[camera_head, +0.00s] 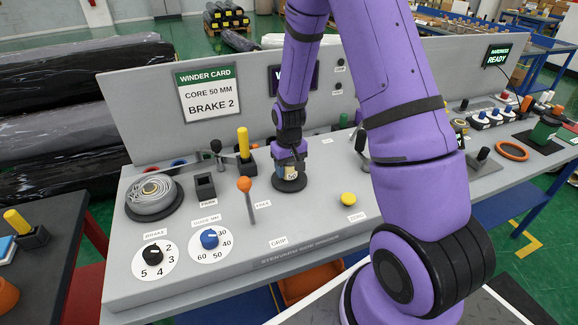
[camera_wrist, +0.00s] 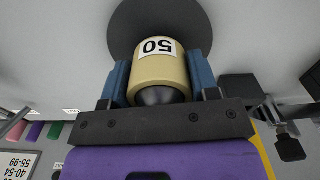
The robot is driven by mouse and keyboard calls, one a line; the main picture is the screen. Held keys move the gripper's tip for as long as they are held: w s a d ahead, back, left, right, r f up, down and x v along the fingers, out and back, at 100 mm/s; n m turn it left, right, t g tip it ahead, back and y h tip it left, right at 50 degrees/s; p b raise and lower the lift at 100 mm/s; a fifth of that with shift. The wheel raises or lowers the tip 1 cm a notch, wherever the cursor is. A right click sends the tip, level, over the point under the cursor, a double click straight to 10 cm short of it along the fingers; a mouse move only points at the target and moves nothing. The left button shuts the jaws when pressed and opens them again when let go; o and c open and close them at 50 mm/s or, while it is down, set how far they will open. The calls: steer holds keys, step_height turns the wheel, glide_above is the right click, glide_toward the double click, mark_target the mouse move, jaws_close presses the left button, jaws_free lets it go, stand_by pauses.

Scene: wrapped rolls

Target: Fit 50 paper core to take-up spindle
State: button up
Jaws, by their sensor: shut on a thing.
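The 50 paper core (camera_wrist: 148,72) is a tan cylinder with a white "50" label, upside down in the wrist view. My gripper (camera_wrist: 160,80) is shut on it, with a blue finger on each side. A dark rounded end shows inside the core's near opening. In the head view the core (camera_head: 291,170) stands upright over a round black disc (camera_head: 289,184) on the grey bench, under my gripper (camera_head: 290,160). The spindle is mostly hidden by the core and gripper. I cannot tell whether the core touches the disc.
The winder card (camera_head: 208,92) reads core 50 mm, brake 2. A grey coiled roll (camera_head: 152,193), an orange-knobbed lever (camera_head: 246,195), a black brake dial (camera_head: 153,253), a blue guide dial (camera_head: 209,239) and a yellow button (camera_head: 348,199) surround the disc. A yellow-handled tool (camera_head: 243,145) stands close behind left.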

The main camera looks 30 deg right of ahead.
steer(key=shift+f, duration=0.3)
steer(key=o, duration=1)
steer(key=shift+o, duration=0.2)
steer(key=shift+r, duration=0.1)
step_height(320, 180, up, 11)
steer(key=shift+f, duration=0.15)
steer(key=s+a+r+t, duration=0.1)
steer(key=s+a+r, duration=0.1)
steer(key=s+r, duration=0.5)
steer(key=s+a+r+t, duration=0.2)
steer(key=s+r, duration=0.1)
steer(key=r, duration=0.8)
steer(key=s+a+r+t, duration=0.1)
steer(key=s+r, duration=0.3)
steer(key=s, duration=0.4)
steer(key=s+a+r+n+t, duration=0.1)
steer(key=s+a+r, duration=0.1)
steer(key=s, duration=0.5)
steer(key=shift+v, duration=1)
